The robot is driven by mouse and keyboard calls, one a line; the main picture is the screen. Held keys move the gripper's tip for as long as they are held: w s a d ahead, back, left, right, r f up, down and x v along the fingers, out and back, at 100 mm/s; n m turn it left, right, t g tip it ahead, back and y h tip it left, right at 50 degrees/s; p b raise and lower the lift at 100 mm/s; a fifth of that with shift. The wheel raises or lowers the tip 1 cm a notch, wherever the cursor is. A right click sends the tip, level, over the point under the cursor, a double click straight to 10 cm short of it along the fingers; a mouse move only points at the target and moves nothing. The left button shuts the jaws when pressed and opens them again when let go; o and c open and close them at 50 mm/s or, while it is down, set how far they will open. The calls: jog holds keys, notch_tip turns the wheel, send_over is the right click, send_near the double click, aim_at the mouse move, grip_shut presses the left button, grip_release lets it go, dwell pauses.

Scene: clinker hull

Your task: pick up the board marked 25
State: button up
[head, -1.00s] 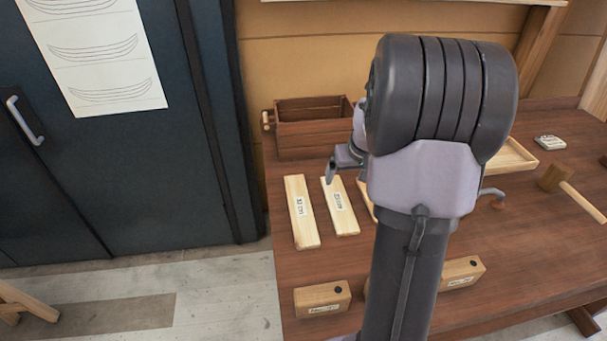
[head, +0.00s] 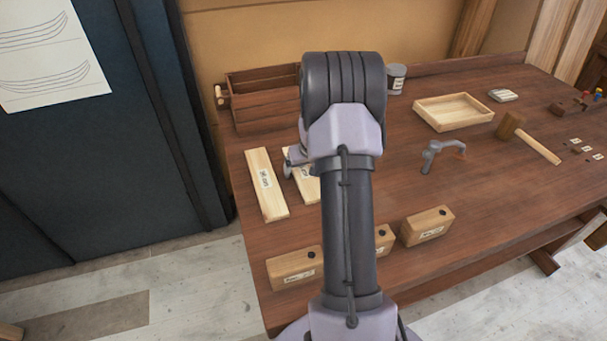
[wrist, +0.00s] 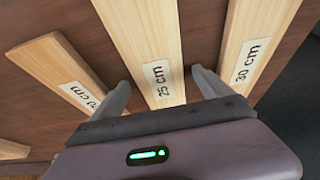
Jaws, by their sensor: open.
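The board marked 25 cm (wrist: 150,45) is a pale wooden plank with a white label, in the middle of the wrist view. My gripper (wrist: 160,80) is open, with one finger at each side of this board near its label. I cannot tell whether the fingers are above the board or down beside it. In the head view my arm covers most of the gripper (head: 291,163) and part of the 25 cm board (head: 311,188).
The board marked 30 cm (wrist: 258,35) lies close on the right in the wrist view. Another labelled board (wrist: 55,62) lies on the left. On the bench stand a brown wooden box (head: 262,105), wooden blocks (head: 428,226), a shallow tray (head: 455,112) and a mallet (head: 528,138).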

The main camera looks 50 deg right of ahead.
jog(key=shift+r, duration=0.1)
jog(key=c, duration=1.6)
